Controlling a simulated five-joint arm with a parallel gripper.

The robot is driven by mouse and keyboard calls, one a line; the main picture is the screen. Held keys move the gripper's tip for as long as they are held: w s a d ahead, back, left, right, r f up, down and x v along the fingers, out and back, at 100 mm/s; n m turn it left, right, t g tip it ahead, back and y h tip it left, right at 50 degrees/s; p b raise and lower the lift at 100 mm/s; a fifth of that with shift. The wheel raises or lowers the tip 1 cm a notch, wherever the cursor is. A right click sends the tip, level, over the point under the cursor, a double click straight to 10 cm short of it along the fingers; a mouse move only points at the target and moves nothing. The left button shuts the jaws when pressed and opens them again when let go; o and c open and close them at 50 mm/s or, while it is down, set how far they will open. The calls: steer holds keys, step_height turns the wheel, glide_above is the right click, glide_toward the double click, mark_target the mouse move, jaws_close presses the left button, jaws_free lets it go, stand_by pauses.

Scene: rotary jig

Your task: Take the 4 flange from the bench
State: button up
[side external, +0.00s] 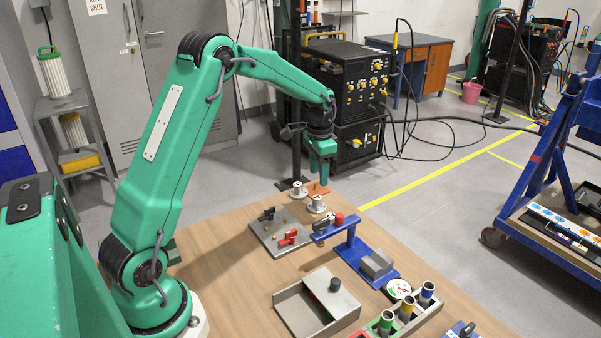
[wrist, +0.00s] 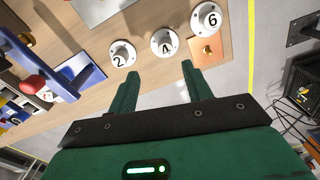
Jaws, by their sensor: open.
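In the wrist view three white round flanges stand in a slanting row on the wooden bench (wrist: 90,108), marked 2 (wrist: 122,54), 4 (wrist: 164,42) and 6 (wrist: 207,19). The 4 flange is the middle one. My gripper (wrist: 160,72) is open and empty, with its two fingers pointing towards the row. The 4 flange shows in the gap ahead of the fingertips, apart from both. In the side view my gripper (side external: 322,168) hangs above the bench's far end, close to two visible white flanges (side external: 298,189) (side external: 317,204). Their numbers cannot be read there.
A copper-coloured plate (wrist: 209,50) lies beside the 6 flange. In the side view, a grey plate with clamps (side external: 270,240), a blue stand (side external: 350,250), a grey tray (side external: 300,312) and coloured cups (side external: 405,308) occupy the bench. Bare wood shows at the left front.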

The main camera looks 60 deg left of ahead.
mark_target(317, 197)
steer(key=shift+w+a+f, duration=0.25)
steer(key=shift+a+f, duration=0.2)
steer(key=shift+f, duration=0.3)
steer(key=shift+f, duration=0.1)
steer(key=shift+f, duration=3.8)
jaws_close()
